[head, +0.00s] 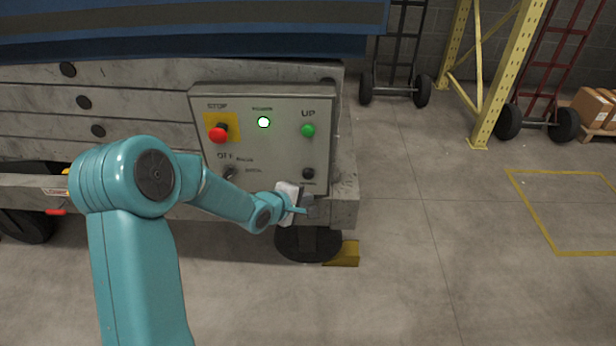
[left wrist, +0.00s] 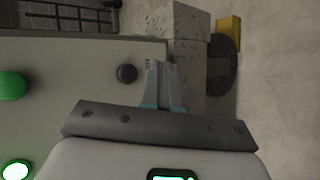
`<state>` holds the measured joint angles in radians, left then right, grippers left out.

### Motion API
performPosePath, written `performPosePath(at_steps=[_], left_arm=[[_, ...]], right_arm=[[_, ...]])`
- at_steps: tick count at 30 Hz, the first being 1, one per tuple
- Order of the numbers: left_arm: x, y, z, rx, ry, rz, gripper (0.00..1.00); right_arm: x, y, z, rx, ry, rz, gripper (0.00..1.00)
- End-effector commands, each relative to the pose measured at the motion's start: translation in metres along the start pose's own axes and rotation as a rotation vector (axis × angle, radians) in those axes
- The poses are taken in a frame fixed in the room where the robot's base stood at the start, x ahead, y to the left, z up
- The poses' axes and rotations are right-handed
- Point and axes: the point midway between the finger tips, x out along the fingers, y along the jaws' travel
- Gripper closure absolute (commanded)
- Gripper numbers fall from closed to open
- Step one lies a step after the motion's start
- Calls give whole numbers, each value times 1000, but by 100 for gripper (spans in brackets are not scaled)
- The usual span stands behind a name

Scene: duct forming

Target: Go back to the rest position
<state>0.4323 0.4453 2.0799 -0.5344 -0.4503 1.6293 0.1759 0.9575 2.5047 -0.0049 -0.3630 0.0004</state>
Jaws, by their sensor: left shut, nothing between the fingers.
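My left gripper (head: 303,208) is at the lower right edge of the grey control panel (head: 265,150). In the left wrist view the gripper (left wrist: 161,66) has its fingers together with nothing between them. Its tips are beside the black button (left wrist: 127,73), with a visible gap between them in that view. The same black button (head: 308,174) shows above the gripper in the head view. The panel also carries a red stop button (head: 218,134), a lit power lamp (head: 264,122), a green UP button (head: 308,130) and a selector (head: 230,172). My right gripper is out of view.
The panel is on a grey slatted machine (head: 130,75) with a wheel (head: 308,243) and yellow chock (head: 343,254) below. Hand trucks (head: 395,85), a yellow rack post (head: 508,75) and boxes (head: 595,108) stand at the back right.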

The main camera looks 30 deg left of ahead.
Motion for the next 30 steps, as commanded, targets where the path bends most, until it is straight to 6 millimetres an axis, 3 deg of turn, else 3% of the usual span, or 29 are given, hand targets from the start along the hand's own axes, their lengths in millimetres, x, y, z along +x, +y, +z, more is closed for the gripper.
performPosePath(at_steps=[23, 26, 29, 30], left_arm=[[0, 1, 1, 1, -2, 1, 100], [9, -8, 20, 9, -38, -21, 100], [24, -48, 59, 6, -112, -105, 100], [28, -72, 78, -9, -143, -158, 100]], right_arm=[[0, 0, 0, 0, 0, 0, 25], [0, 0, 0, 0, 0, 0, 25], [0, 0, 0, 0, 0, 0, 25], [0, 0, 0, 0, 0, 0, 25]])
